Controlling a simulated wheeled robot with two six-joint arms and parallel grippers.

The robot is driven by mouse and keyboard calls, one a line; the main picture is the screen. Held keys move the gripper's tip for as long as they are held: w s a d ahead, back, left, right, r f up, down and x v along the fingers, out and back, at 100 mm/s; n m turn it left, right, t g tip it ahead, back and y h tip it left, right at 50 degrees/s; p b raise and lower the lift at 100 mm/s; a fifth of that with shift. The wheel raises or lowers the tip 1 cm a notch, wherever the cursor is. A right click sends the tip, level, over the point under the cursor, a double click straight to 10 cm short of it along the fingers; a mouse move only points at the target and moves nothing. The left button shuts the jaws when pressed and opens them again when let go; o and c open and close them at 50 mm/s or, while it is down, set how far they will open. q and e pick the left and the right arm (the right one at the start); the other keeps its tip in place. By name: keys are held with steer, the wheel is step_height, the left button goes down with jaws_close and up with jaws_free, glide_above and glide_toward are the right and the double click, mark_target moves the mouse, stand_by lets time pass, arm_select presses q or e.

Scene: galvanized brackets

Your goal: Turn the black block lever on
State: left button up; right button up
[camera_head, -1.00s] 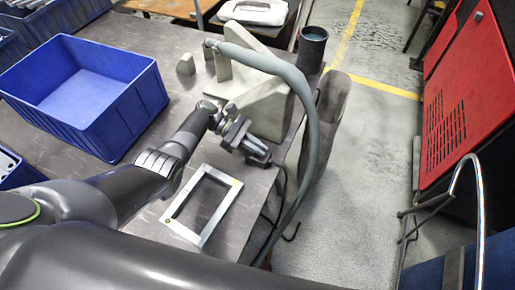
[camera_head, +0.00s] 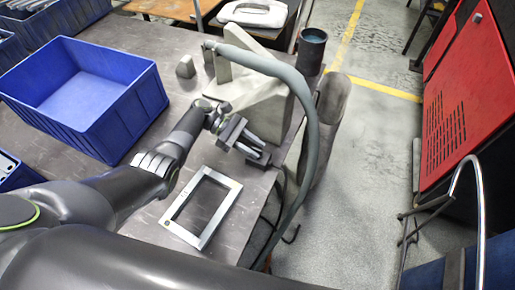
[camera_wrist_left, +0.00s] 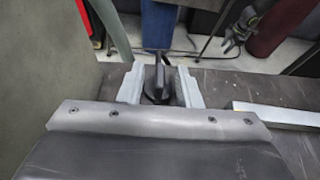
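The black lever (camera_wrist_left: 158,82) shows in the left wrist view as a dark upright piece between my two grey fingers. My left gripper (camera_wrist_left: 160,73) is open, with one finger on each side of the lever; a gap shows beside it, and contact cannot be made out. In the head view my left gripper (camera_head: 254,150) is at the near side of the pale angular block (camera_head: 268,108), close to the table's right edge. The lever is hidden there by the gripper. A dark gripper-like part (camera_wrist_left: 240,30), probably my right gripper, shows small in the wrist view; its finger state is unclear.
A grey metal frame (camera_head: 226,217) lies flat on the table in front of my left gripper. A thick grey hose (camera_head: 312,130) arches past the block. A blue crate (camera_head: 130,125) stands left, and a dark cup (camera_head: 312,48) stands behind.

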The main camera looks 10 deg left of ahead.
arm_select(q)
steer(key=b+v, duration=0.3)
steer(key=v, duration=1.2)
steer(key=shift+a+r, duration=0.25)
steer(key=shift+a, duration=0.05)
